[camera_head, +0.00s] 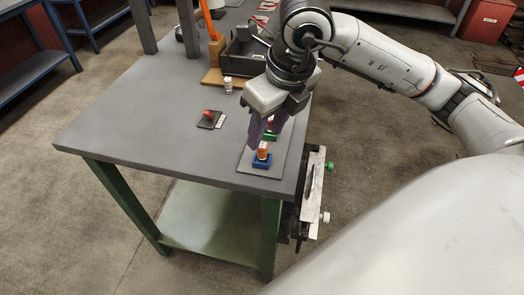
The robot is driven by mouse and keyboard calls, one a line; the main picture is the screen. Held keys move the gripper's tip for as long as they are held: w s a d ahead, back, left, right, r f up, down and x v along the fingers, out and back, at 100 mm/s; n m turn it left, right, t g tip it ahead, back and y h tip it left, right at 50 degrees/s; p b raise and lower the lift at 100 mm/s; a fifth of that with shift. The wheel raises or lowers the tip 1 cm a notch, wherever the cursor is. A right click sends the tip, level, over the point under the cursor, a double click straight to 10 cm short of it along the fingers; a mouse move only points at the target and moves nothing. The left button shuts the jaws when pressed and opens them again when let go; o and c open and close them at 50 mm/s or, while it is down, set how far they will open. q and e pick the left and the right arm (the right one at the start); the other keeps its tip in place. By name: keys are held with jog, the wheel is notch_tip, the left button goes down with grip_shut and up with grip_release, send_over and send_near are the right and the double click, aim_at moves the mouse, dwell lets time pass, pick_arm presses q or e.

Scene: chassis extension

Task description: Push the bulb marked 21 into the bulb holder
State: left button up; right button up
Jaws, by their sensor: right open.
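My right gripper (266,128) points down over the front right corner of the grey workbench, its dark purple fingers apart. Just below the fingertips, an orange bulb (263,148) stands upright in a blue holder (262,162). Behind it, a red-orange bulb (271,124) shows between the fingers at a green holder (271,136), partly hidden by the gripper. I cannot read the number on either bulb, nor tell how deep they sit. I cannot tell whether the fingers touch a bulb. My left gripper is not in view.
The workbench (130,135) is bare on its left. A red part on a small dark plate (210,120) lies left of the gripper. A small pale item (228,86) and a dark bin (243,55) stand behind. A vise-like fixture (312,190) hangs on the right edge.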

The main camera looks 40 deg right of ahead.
aim_at(262, 145)
jog(key=shift+f, duration=0.1)
jog(key=x, duration=0.5)
jog(key=shift+s+a+p, duration=0.1)
jog(key=shift+s+p, duration=0.1)
jog(key=shift+p, duration=0.1)
grip_shut()
